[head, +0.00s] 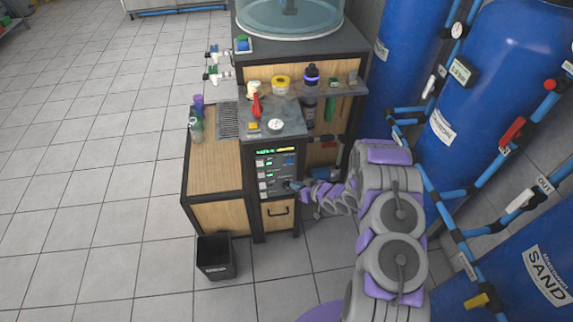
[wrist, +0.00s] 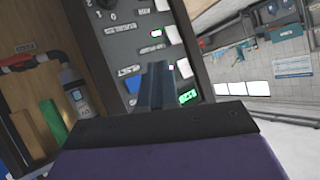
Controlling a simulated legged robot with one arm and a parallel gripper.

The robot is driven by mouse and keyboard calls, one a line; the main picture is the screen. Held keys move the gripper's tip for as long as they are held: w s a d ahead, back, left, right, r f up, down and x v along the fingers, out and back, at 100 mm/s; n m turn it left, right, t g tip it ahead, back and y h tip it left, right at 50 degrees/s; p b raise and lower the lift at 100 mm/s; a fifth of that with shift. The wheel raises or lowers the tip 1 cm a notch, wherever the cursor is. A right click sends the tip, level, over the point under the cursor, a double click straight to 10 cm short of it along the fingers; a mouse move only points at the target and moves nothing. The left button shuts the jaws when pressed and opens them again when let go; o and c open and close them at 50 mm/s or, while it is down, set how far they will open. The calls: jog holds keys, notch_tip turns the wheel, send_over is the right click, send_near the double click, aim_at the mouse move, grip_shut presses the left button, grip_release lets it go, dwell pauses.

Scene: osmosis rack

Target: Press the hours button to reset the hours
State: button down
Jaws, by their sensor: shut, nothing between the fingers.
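The dark control panel (head: 276,175) is on the front of the wood-and-black cabinet in the head view, with green displays and several pale buttons. My gripper (head: 293,185) is at the panel's lower right side. In the wrist view the panel (wrist: 118,42) is close and tilted, with pale square buttons and a green display (wrist: 188,97). My gripper's shut fingers (wrist: 157,72) point at the panel, hold nothing and cover part of it. The labels are too blurred to tell which button is the hours button. Contact with a button cannot be told.
Bottles and a yellow roll (head: 281,84) stand on the cabinet's shelf. A black bin (head: 216,257) stands on the floor in front. Blue tanks (head: 483,85) and blue pipes (head: 440,205) are close on the right. The tiled floor at left is clear.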

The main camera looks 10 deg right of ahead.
send_near(286, 164)
jog(key=shift+w+a+f, duration=1.2)
jog(key=shift+a+f, duration=0.15)
jog(key=shift+f, duration=0.2)
jog(key=shift+w+a+p, duration=0.1)
jog(key=shift+p, duration=0.3)
jog(key=shift+a, duration=0.1)
dwell(1.0)
jog(key=shift+w+r, duration=0.1)
jog(key=shift+w, duration=0.3)
jog(key=shift+w, duration=0.35)
dwell(0.9)
jog(key=shift+s, duration=0.8)
